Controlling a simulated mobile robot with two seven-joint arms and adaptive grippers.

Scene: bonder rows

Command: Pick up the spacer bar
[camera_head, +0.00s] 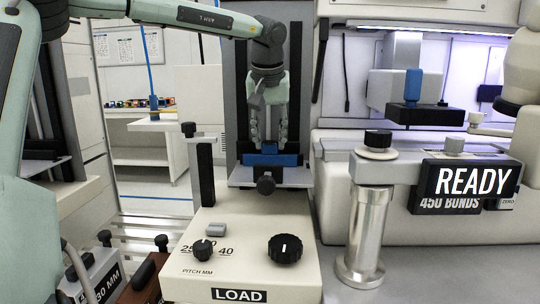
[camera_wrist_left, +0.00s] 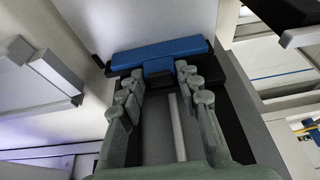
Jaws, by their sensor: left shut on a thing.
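A blue bar (camera_head: 280,160) with a narrower raised tab, which I take to be the spacer bar, is at the grey plate (camera_head: 295,178) behind the cream LOAD unit. My left gripper (camera_head: 268,144) points down from above, with its fingers on either side of the tab. In the left wrist view the blue bar (camera_wrist_left: 185,47) lies across the fingertips, and the left gripper (camera_wrist_left: 160,78) is shut on its tab. I cannot tell whether the bar touches the plate. My right gripper is not in view.
The cream LOAD unit (camera_head: 240,270) has black knobs and a dark post at its left. A metal column (camera_head: 365,230) and the READY display (camera_head: 472,181) stand to the right. Labelled blocks (camera_head: 95,275) sit at the lower left.

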